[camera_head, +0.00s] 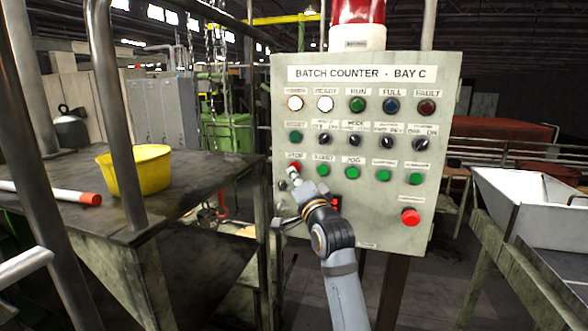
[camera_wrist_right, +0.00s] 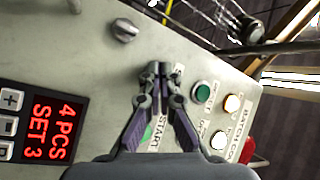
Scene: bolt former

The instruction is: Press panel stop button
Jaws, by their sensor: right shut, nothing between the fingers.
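The panel (camera_head: 350,225) is a grey box marked "BATCH COUNTER - BAY C". Its red stop button (camera_head: 294,165) sits at the left end of the third row, under a label reading STOP. My right gripper (camera_head: 293,174) is shut and empty, its fingertips at the stop button and covering its lower part. I cannot tell whether they touch or press it. In the right wrist view the shut fingertips (camera_wrist_right: 160,70) point at the panel face, and the stop button is hidden behind them. My left gripper is not in view.
Green start button (camera_head: 323,170) is just right of the stop button. A larger red button (camera_head: 410,216) is at lower right. A knob (camera_wrist_right: 125,30) and red display (camera_wrist_right: 45,128) show in the wrist view. A table with a yellow bucket (camera_head: 140,170) stands left, a metal hopper (camera_head: 530,205) right.

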